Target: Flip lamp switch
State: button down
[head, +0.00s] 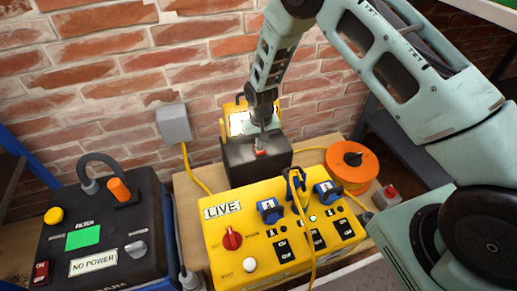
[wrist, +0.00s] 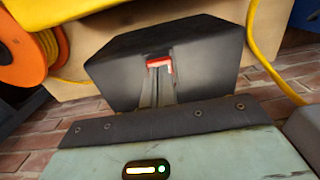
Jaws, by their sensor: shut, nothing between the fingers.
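The lamp is a black box (head: 242,168) with a yellow-framed lit panel (head: 240,122) behind it, near the brick wall. A small red switch (head: 260,153) sits on the box's top. The box (wrist: 120,65) and its red and white switch (wrist: 157,63) also show in the wrist view. My gripper (head: 263,146) points down at the switch, fingers shut and empty. In the wrist view the fingertips (wrist: 160,72) overlap the switch's lower edge; I cannot tell whether they touch it. The fingers hide part of the switch.
A yellow panel (head: 284,253) marked LIVE, with blue plugs and a looping yellow cable, stands in front. A black unit (head: 130,266) marked NO POWER is at left. An orange cable reel (head: 366,166) is right of the lamp. A grey wall box (head: 174,123) hangs left.

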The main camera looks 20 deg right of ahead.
jog(key=shift+f, duration=0.4)
jog(key=shift+r, duration=0.15)
notch_tip(320, 180, up, 7)
jog(key=p, duration=0.5)
jog(key=shift+p, duration=0.35)
dwell(0.4)
